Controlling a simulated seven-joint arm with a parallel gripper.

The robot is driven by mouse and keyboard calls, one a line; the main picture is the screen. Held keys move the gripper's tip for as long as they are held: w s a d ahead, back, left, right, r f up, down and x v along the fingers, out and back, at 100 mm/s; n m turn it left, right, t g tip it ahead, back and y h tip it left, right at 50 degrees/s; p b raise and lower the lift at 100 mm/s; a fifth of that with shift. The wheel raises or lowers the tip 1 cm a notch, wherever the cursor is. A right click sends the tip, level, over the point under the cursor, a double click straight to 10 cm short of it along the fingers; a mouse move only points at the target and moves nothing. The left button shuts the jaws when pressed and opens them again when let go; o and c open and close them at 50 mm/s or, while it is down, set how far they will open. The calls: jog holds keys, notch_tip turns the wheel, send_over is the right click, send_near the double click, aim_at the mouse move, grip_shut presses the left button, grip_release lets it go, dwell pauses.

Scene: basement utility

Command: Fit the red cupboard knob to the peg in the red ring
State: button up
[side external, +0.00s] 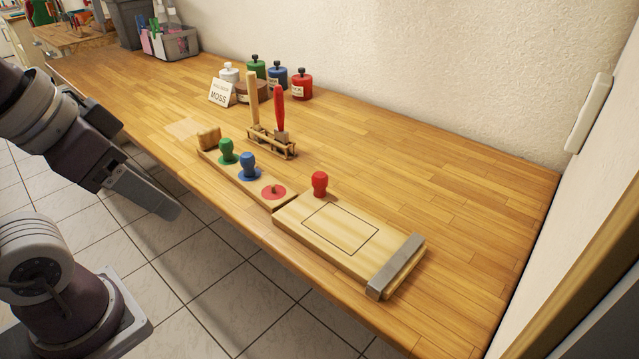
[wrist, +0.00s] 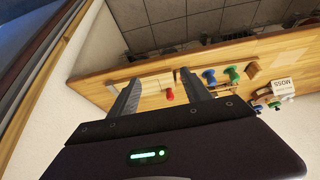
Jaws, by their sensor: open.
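The red cupboard knob (side external: 320,183) stands upright at the back left corner of a pale wooden board; I cannot tell whether it rests on the board or just behind it. In the wrist view the red knob (wrist: 169,95) shows between the fingers, beyond them. The red ring (side external: 268,196) with a small bare peg (side external: 274,188) is at the right end of the peg strip (side external: 248,187). Green (side external: 227,150) and blue (side external: 248,164) knobs stand in the other rings. My gripper (wrist: 159,76) is open and empty, off the bench's front edge, apart from the knob.
The wooden board (side external: 340,229) has a metal bar (side external: 395,266) across its right end. A rack (side external: 272,145) with upright tools stands behind the strip. Several lidded jars and a MOSS sign (side external: 219,93) are farther back. The bench's right part is clear.

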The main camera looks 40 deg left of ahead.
jog(key=w+r+n+g, duration=0.2)
jog(key=w+r+n, duration=0.2)
jog(key=w+n, duration=0.5)
jog(key=n+g, duration=0.4)
jog(key=n, duration=0.8)
send_over(319, 174)
jog(key=f, duration=1.2)
jog(key=shift+w+a, duration=0.25)
jog(key=shift+n, duration=0.3)
jog(key=f, duration=0.6)
jog(key=shift+s+d+f, duration=0.2)
jog(key=shift+s+d, duration=0.05)
jog(key=shift+f, duration=0.25)
grip_shut()
